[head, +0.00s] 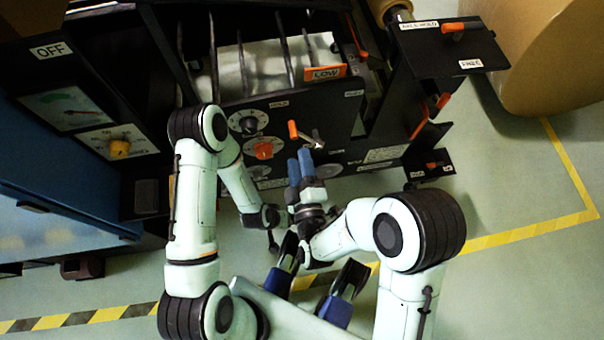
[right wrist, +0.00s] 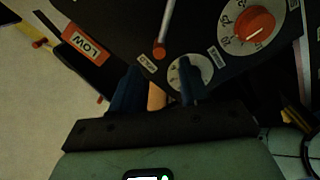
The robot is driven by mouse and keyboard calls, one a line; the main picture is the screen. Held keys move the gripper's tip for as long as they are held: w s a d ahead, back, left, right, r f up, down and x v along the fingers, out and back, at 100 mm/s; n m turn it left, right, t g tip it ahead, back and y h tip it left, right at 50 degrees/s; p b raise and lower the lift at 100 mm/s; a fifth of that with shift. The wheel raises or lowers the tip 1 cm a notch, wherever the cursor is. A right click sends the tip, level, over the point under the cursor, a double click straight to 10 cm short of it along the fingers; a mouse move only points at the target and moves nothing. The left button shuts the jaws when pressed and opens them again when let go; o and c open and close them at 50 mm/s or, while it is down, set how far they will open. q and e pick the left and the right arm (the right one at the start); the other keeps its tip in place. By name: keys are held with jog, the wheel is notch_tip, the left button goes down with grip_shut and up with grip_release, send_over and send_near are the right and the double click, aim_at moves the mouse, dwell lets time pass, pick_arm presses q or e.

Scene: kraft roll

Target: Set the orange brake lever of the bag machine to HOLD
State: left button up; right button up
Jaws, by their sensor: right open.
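The bag machine's upper right plate (head: 425,50) carries a label that seems to read BRAKE HOLD and another reading FREE. An orange lever (head: 453,28) on it lies beside the HOLD label. My right gripper (head: 305,168) is well to the lower left of that plate, in front of the front panel, with its blue fingers apart. In the right wrist view the open fingers (right wrist: 157,92) point at the panel, near a small white dial (right wrist: 190,72) and an orange-tipped rod (right wrist: 160,48). My left arm's dark end shows near the middle of the head view; its fingers are not clear.
The front panel has an orange knob (head: 264,149), an orange-tipped lever (head: 293,130) and a LOW sign (head: 325,73). Red-orange handles (head: 432,114) stick out below the plate. A large brown roll (head: 560,65) stands at the right. The floor (head: 510,190) right of the machine is open.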

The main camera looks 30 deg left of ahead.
pick_arm(q)
jog(key=shift+w+r, duration=0.25)
pick_arm(e)
jog(key=v, duration=0.4)
